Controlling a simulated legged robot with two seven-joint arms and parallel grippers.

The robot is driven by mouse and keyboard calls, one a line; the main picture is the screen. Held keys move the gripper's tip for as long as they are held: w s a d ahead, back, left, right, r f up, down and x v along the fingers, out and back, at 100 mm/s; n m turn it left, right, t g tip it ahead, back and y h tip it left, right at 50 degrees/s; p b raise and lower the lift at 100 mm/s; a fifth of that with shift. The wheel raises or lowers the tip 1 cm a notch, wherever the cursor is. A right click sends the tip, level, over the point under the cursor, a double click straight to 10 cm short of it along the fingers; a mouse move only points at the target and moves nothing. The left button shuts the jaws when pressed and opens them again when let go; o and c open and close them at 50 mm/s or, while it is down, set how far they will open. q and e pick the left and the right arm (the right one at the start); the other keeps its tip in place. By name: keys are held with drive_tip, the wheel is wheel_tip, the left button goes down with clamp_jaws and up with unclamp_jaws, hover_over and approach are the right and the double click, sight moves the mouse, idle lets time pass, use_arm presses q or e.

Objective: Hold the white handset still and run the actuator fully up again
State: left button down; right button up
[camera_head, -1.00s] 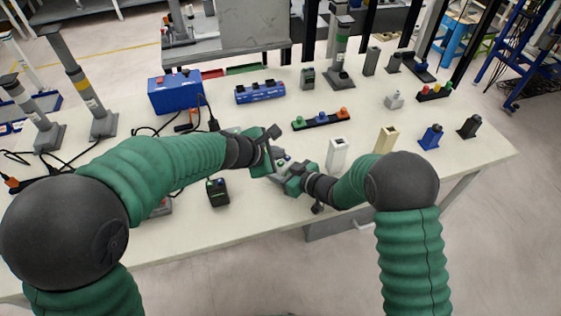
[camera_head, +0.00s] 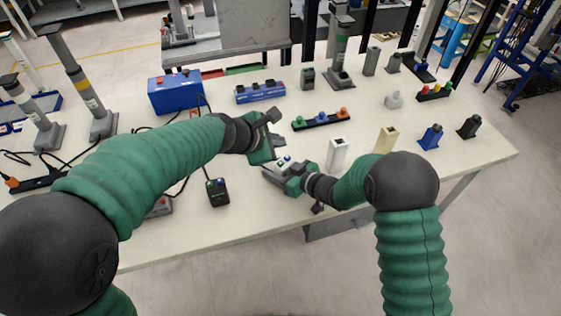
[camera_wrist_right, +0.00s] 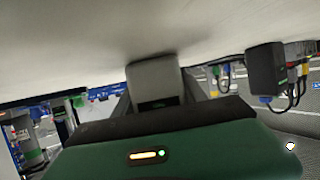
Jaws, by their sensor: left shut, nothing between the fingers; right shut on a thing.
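The white handset (camera_head: 282,163), a pale grey-white body with small blue and green buttons on top, is near the middle of the table's front part. My right gripper (camera_head: 286,176) is shut on it from the front right. In the right wrist view the pale handset body (camera_wrist_right: 155,78) sits between the grey fingers. My left gripper (camera_head: 264,154) is shut and empty, just behind and above the handset, with a small visible gap from the buttons. Grey actuator columns stand at the left (camera_head: 84,90) and back (camera_head: 342,50); which one the handset drives cannot be told.
A dark handset (camera_head: 217,192) lies left of the white one, with a cable. A blue box (camera_head: 175,92), button strips (camera_head: 321,119), a white post (camera_head: 337,154) and a beige post (camera_head: 386,140) stand on the table (camera_head: 230,222). Cables run across its left side.

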drive_tip(key=o, duration=1.6)
drive_tip(key=shift+c, duration=0.2)
